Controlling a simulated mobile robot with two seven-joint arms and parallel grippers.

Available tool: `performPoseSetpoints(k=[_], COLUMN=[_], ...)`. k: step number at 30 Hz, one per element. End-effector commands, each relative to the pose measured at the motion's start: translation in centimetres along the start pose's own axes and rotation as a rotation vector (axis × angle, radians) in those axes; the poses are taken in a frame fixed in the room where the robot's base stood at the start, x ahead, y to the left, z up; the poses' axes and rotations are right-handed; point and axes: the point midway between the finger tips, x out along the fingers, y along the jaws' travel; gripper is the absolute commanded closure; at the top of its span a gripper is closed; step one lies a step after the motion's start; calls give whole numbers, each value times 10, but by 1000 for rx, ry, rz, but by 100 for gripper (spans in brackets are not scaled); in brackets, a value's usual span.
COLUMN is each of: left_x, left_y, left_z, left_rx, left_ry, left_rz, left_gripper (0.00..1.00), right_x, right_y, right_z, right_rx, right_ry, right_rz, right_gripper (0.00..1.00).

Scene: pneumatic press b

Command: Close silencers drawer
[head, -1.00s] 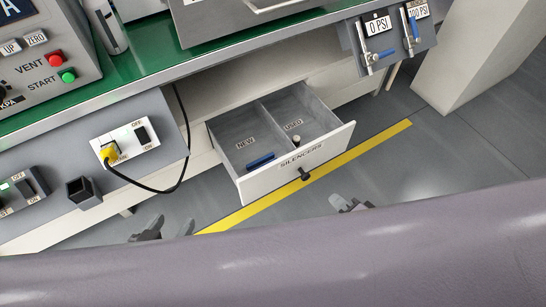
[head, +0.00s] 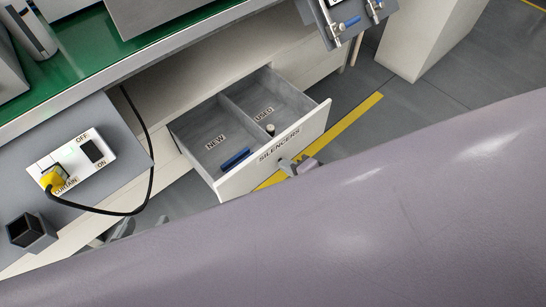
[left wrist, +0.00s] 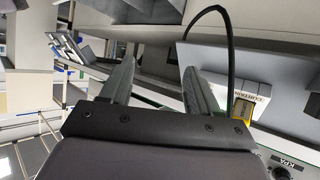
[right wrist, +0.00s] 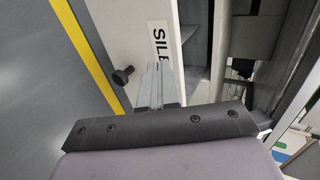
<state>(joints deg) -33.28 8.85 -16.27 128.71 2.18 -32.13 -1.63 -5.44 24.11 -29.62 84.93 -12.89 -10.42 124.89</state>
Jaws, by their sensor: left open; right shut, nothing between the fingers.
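The silencers drawer is pulled out from under the bench, its white front panel (head: 232,184) labelled SILENCERS. It has a NEW compartment with a blue item (head: 235,159) and a USED compartment with a small cylinder (head: 270,129). My right gripper (head: 298,165) is shut and empty at the drawer front. In the right wrist view its fingertips (right wrist: 154,68) are beside the dark knob (right wrist: 123,75), by the label; contact with the panel is unclear. My left gripper (head: 118,230), partly hidden by my arm, is open and empty below the bench; it also shows in the left wrist view (left wrist: 160,70).
A curtain switch panel (head: 75,160) with a yellow plug and hanging black cable (head: 148,185) is left of the drawer. A dark square holder (head: 30,232) sits below it. Valve levers (head: 345,25) hang at upper right. A yellow floor line (head: 350,122) runs past the drawer.

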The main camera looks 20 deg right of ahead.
Motion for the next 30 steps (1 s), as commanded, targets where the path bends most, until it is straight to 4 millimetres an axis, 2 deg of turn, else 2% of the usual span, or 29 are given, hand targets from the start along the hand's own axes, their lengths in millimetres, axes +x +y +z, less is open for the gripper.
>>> performPoseSetpoints(k=[1, 4, 12, 18, 30], left_x=[4, 9, 13, 14, 14], left_y=[3, 8, 13, 15, 16], left_z=[2, 2, 0, 0, 0], left_rx=[-15, -45, -78, -90, -91], left_ry=[9, 21, 31, 35, 35], left_rz=[14, 37, 65, 75, 76], left_gripper=[39, 39, 39, 39, 39], right_x=[12, 28, 50, 57, 58], right_y=[2, 2, -14, -19, -20], right_z=[0, -1, 0, 0, 0], right_rx=[-2, -3, -2, -1, 0], right_ry=[0, 1, 0, 0, 0], right_rz=[-2, -2, 0, 1, 1], right_gripper=[100, 100, 100, 100, 100])
